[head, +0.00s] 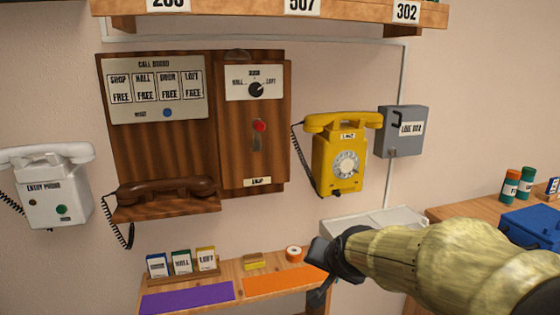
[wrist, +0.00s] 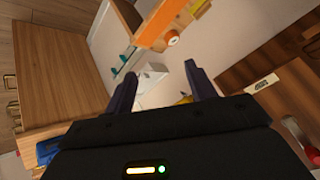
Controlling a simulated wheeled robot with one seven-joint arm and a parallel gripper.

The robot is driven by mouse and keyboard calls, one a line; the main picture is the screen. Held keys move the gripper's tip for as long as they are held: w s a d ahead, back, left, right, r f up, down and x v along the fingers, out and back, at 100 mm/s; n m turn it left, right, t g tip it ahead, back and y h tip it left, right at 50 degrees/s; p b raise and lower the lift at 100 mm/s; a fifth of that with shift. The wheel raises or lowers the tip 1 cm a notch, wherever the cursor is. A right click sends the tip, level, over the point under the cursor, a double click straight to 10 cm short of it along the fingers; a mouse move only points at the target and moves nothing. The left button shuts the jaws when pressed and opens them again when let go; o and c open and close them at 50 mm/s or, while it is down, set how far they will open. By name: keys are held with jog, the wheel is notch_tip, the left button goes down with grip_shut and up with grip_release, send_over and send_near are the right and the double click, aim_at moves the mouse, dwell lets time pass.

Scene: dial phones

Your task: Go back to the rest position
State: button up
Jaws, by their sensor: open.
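My gripper (head: 322,270) is at the lower middle right of the head view, in front of the shelf's right end, with my arm coming in from the right. In the wrist view my gripper (wrist: 160,60) shows two dark fingers spread apart with nothing between them. A yellow dial phone (head: 341,160) hangs on the wall above it, its handset on top. A brown handset (head: 166,190) lies on the wooden call board (head: 225,120). A white entry phone (head: 58,200) hangs at the far left with its handset on.
A grey box (head: 402,132) is on the wall. A wooden counter (head: 460,212) with a blue case (head: 535,226) is at the right. A number ledge (head: 230,8) runs above.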

jog(key=s+d+f+n+g+h, duration=0.1)
jog(key=s+d+f+n+g, duration=0.15)
jog(key=s+f, duration=0.55)
jog(key=s+d+f+n+g, duration=0.2)
jog(key=s+d+f+g, duration=0.1)
jog(key=s+f, duration=0.4)
notch_tip(320, 180, up, 22)
jog(key=p, duration=2.2)
jog(key=shift+s, duration=0.15)
